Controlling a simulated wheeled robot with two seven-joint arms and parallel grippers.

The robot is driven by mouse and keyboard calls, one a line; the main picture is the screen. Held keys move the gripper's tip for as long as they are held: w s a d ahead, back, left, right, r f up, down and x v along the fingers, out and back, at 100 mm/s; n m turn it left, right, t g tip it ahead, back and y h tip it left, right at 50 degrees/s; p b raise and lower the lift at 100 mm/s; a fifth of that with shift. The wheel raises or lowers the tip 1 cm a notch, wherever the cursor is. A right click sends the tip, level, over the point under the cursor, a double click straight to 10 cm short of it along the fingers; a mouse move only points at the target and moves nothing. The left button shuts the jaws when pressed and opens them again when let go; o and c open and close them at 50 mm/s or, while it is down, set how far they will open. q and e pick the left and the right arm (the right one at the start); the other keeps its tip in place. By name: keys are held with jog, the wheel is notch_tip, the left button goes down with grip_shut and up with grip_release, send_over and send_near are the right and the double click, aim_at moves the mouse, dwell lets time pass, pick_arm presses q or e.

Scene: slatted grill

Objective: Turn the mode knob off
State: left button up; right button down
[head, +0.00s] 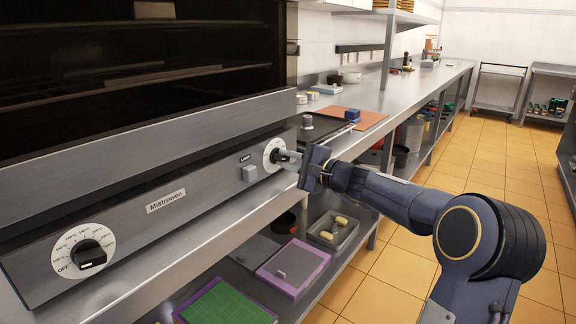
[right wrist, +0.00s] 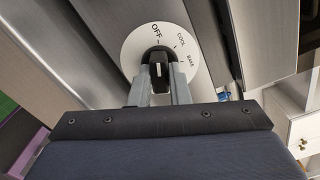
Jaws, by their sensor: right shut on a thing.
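The mode knob (right wrist: 158,60) is black, on a white round dial marked OFF, COOL and BAKE in the right wrist view. The white line on the knob points up toward the OFF mark, as far as I can tell. My right gripper (right wrist: 160,74) is shut on the knob, one finger on each side. In the head view, the white mode dial (head: 271,150) is at the right end of the oven's front panel, and my right gripper (head: 287,158) reaches it from the right, hiding most of the knob. My left gripper is not in view.
A temperature knob (head: 89,254) sits at the panel's left end, and a square lamp switch (head: 249,173) is just left of the mode dial. A steel counter (head: 425,78) runs back on the right. Trays lie on the shelf below. The tiled floor (head: 400,255) is open at right.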

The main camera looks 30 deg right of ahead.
dwell(0.3)
jog(key=c, duration=1.4)
grip_release()
jog(key=shift+o, duration=0.2)
jog(key=shift+s, duration=0.15)
jog(key=v, duration=0.7)
jog(key=shift+s+d, duration=0.15)
jog(key=shift+s, duration=0.1)
